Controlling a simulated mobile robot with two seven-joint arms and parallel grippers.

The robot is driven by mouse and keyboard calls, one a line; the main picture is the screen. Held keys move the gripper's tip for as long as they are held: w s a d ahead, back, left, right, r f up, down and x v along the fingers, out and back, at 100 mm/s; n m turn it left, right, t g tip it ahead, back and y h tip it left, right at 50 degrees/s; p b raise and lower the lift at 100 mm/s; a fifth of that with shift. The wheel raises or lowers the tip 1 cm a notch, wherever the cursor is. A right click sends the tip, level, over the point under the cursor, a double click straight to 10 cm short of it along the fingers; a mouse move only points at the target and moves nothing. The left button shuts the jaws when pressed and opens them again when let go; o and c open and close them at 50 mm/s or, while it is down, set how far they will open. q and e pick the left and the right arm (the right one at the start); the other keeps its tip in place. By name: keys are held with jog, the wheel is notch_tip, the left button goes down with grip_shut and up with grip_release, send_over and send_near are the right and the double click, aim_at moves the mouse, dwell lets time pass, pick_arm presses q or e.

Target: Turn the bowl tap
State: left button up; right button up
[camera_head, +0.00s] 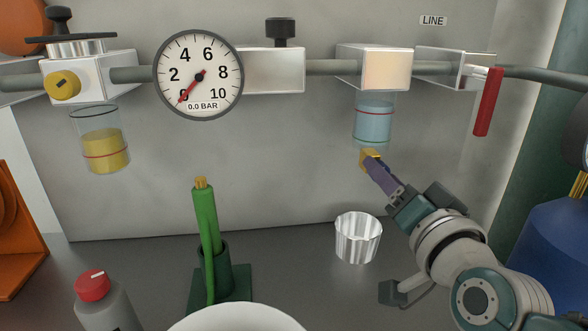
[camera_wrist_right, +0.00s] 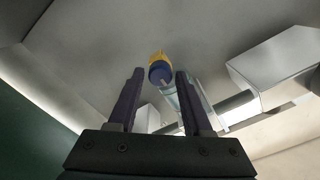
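The bowl tap (camera_head: 369,157) is a small yellow piece under the clear bowl (camera_head: 373,122) of blue liquid, below the pale block on the pipe. My right gripper (camera_head: 377,168) reaches up to it from the lower right, and its purple fingers partly hide the tap in the head view. In the right wrist view the tap (camera_wrist_right: 160,70) shows a yellow rim and a dark blue end. It lies between the tips of the open fingers (camera_wrist_right: 160,80), with a gap on each side. My left gripper is not in view.
A ribbed metal cup (camera_head: 358,238) stands on the bench below the bowl. A red lever (camera_head: 488,102) hangs right of the bowl. A pressure gauge (camera_head: 198,76) reads about zero. A green tool (camera_head: 205,225) stands in a holder, and a red-capped bottle (camera_head: 105,304) is front left.

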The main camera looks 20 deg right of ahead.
grip_shut()
jog(key=shift+m, duration=2.8)
jog(key=shift+o, duration=1.7)
grip_release()
